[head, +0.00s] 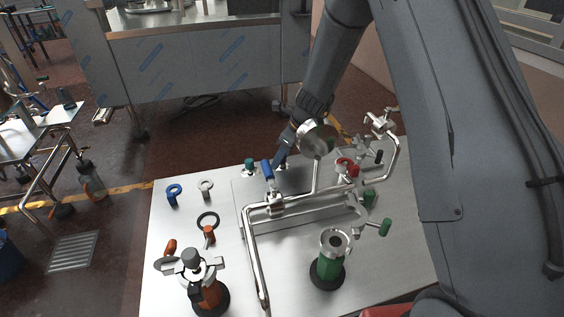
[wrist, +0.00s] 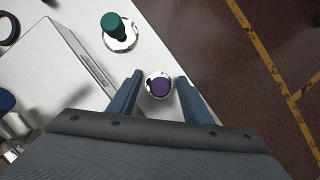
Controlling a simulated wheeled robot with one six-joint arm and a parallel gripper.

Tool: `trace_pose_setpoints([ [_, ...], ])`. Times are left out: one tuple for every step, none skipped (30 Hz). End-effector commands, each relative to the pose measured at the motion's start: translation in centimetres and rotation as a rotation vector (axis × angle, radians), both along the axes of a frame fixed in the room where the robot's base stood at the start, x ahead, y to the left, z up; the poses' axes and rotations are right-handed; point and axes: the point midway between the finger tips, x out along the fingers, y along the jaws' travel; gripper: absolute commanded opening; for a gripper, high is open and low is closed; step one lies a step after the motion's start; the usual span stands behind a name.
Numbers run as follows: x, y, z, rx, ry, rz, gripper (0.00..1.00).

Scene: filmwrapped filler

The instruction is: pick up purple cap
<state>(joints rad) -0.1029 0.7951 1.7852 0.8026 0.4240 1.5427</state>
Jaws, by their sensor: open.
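The purple cap (wrist: 161,87) is round and sits on a shiny silver round base near the table's edge in the wrist view. My gripper (wrist: 159,76) is open, with one blue-grey finger on each side of the cap. Gaps show between the fingers and the cap, and I cannot tell the height difference. In the head view my gripper (head: 284,150) is at the table's far edge, behind the pipe frame. The purple of the cap cannot be made out there.
A teal cap (wrist: 113,24) on a silver base stands nearby. A steel pipe frame (head: 252,240) with a blue handle (head: 267,170) stands close to my gripper. The floor is beyond the table edge.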

Motion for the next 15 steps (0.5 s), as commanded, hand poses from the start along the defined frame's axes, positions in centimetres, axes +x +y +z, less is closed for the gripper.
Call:
trace_pose_setpoints([
  [0.01, -0.01, 0.01, 0.0, 0.0, 0.0, 0.45],
  [0.0, -0.01, 0.02, 0.0, 0.0, 0.0, 0.45],
  [0.0, -0.02, 0.01, 0.0, 0.0, 0.0, 0.43],
  [0.0, -0.02, 0.01, 0.0, 0.0, 0.0, 0.38],
  [0.0, -0.02, 0.01, 0.0, 0.0, 0.0, 0.33],
  [0.0, -0.02, 0.02, 0.0, 0.0, 0.0, 0.26],
  [0.0, -0.02, 0.02, 0.0, 0.0, 0.0, 0.21],
  [-0.01, -0.03, 0.02, 0.0, 0.0, 0.0, 0.16],
  [-0.01, -0.03, 0.02, 0.0, 0.0, 0.0, 0.1],
  [-0.01, -0.03, 0.02, 0.0, 0.0, 0.0, 0.04],
  [-0.01, -0.03, 0.02, 0.0, 0.0, 0.0, 0.0],
  [0.01, -0.03, 0.05, 0.0, 0.0, 0.001, 0.0],
  [0.01, -0.03, 0.05, 0.0, 0.0, 0.001, 0.0],
  [0.01, -0.04, 0.06, -0.001, -0.001, 0.001, 0.0],
  [0.01, -0.04, 0.06, 0.0, 0.0, 0.001, 0.0],
])
